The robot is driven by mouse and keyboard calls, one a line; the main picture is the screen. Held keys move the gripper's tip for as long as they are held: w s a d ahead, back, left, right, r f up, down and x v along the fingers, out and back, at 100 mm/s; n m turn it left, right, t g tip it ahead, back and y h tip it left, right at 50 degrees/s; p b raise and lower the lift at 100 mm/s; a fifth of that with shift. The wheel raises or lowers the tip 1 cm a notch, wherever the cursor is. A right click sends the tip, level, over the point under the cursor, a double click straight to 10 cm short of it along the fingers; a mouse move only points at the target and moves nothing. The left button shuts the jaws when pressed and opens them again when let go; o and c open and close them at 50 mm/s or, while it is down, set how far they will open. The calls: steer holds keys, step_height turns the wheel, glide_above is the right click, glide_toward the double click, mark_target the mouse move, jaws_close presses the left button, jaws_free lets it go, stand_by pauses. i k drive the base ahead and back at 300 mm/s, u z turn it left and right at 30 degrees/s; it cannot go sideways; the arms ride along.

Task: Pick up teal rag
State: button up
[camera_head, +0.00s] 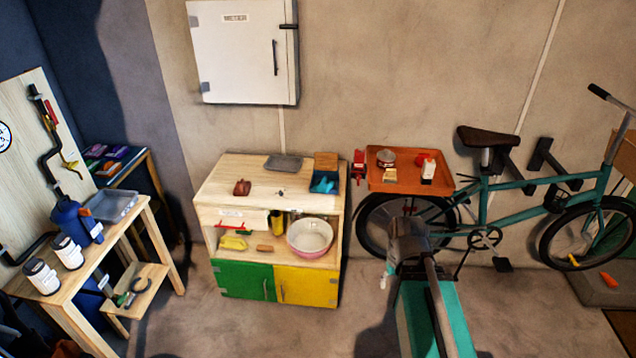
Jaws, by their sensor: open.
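A small crumpled teal thing (325,182), which looks like the teal rag, lies at the right rear of the wooden cabinet's top. It seems to sit in or on a dark blue holder, but its outline is too small to tell exactly. My gripper (386,275) shows small and partly hidden below the grey end of my arm, right of the cabinet and over the floor. It is open and apart from the rag.
The cabinet (213,203) also bears a grey tray (284,163) and a reddish-brown item (242,187). An orange tray (400,187) with several items stands right of it, near a teal bicycle (484,205). A cluttered workbench (101,260) is at left. Floor before the cabinet is clear.

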mark_target(324, 185)
steer(key=i, duration=1.35)
steer(key=z, duration=0.05)
